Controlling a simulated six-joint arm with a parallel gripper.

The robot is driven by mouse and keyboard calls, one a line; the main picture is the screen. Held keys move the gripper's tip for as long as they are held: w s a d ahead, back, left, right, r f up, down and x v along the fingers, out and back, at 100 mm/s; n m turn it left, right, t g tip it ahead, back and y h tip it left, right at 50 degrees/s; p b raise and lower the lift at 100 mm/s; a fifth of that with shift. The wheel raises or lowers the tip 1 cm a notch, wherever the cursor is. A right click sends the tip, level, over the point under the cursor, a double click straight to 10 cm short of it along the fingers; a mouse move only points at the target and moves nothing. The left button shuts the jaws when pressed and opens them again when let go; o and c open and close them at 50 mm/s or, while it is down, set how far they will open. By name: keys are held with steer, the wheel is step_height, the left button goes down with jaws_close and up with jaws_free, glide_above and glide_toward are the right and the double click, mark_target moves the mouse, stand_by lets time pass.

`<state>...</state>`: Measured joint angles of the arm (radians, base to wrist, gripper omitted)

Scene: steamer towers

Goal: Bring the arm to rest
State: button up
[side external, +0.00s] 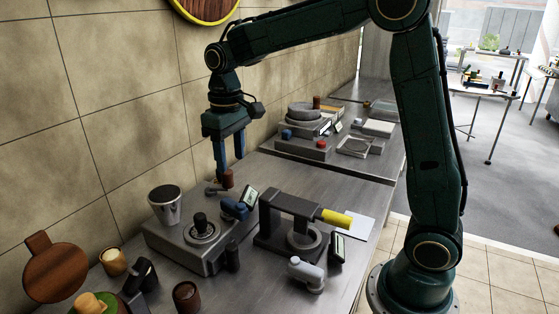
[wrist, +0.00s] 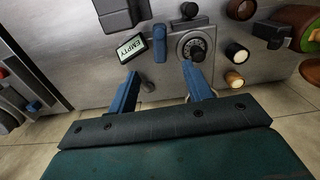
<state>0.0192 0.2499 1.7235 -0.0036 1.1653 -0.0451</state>
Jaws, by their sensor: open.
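My gripper (side external: 229,162) hangs from my arm with its blue fingers pointing down over the back of the steel counter, by the tiled wall. It is open, with the two fingers spread apart in the wrist view (wrist: 160,72). Nothing is gripped between them. A small brown cylinder (side external: 228,179) shows just below the fingertips in the side view; I cannot tell whether it touches them. My upper arm reaches across the top of the picture.
A grey machine (side external: 185,245) with a round dial, a metal cup (side external: 165,206) and a dark press (side external: 275,240) with a yellow handle (side external: 336,217) stand below and in front of the gripper. A small "EMPTY" sign (wrist: 131,48) stands near it. Several jars and a wooden paddle (side external: 55,272) are at left.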

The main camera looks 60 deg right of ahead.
stand_by(0.5)
steer(key=s+r+t, duration=0.3)
steer(key=s+t, duration=0.2)
steer(key=s, duration=1.9)
steer(key=shift+a+t, duration=0.3)
steer(key=shift+a, duration=0.1)
